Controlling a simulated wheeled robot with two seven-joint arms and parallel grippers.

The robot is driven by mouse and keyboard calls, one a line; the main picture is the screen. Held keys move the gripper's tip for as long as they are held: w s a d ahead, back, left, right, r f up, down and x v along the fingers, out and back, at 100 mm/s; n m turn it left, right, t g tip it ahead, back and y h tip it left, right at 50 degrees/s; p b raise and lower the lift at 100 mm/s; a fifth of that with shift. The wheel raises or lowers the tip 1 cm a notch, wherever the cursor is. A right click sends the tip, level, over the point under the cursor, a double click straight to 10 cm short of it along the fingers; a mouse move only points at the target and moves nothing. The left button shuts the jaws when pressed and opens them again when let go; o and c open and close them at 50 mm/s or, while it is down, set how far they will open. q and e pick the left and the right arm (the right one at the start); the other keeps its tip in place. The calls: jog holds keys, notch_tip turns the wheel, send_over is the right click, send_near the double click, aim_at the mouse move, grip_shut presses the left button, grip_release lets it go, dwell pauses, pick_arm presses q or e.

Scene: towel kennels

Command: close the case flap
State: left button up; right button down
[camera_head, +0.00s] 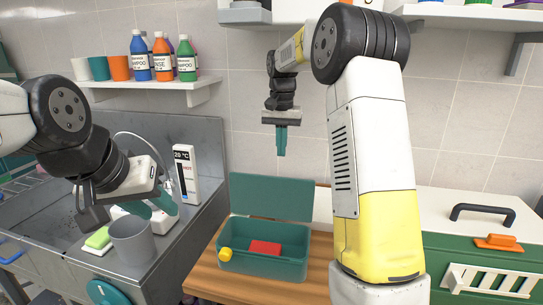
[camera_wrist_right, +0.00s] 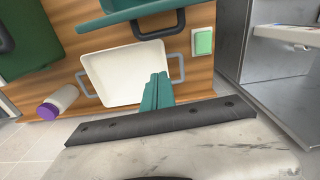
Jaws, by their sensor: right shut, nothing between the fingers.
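The teal case (camera_head: 262,264) stands on the wooden bench with its flap (camera_head: 272,196) raised at the back. A red block (camera_head: 265,248) lies inside, and a yellow round piece (camera_head: 225,254) is at its front left. My right gripper (camera_head: 281,150) is shut and empty, pointing down above and behind the raised flap. Its teal fingers also show in the right wrist view (camera_wrist_right: 157,92), with a teal edge and dark handle (camera_wrist_right: 160,25), likely the flap, at the top. My left gripper (camera_head: 150,207) appears open and empty, over the sink at left, away from the case.
A green box with a white lid (camera_head: 480,212) stands right of the case. In the wrist view, a white tub (camera_wrist_right: 122,72) and a purple-capped bottle (camera_wrist_right: 58,103) lie behind the case.

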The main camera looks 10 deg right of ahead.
aim_at(272, 194)
notch_tip(272, 194, down, 9)
jog(key=shift+s+a+r, duration=0.2)
jog(key=shift+s+r, duration=0.05)
jog(key=shift+s, duration=0.3)
jog(key=shift+s+a+r, duration=0.15)
jog(key=shift+s+r, duration=0.15)
jog(key=shift+s, duration=0.3)
jog(key=shift+s+a+r, duration=0.2)
jog(key=shift+s+r, duration=0.05)
jog(key=shift+s, duration=0.3)
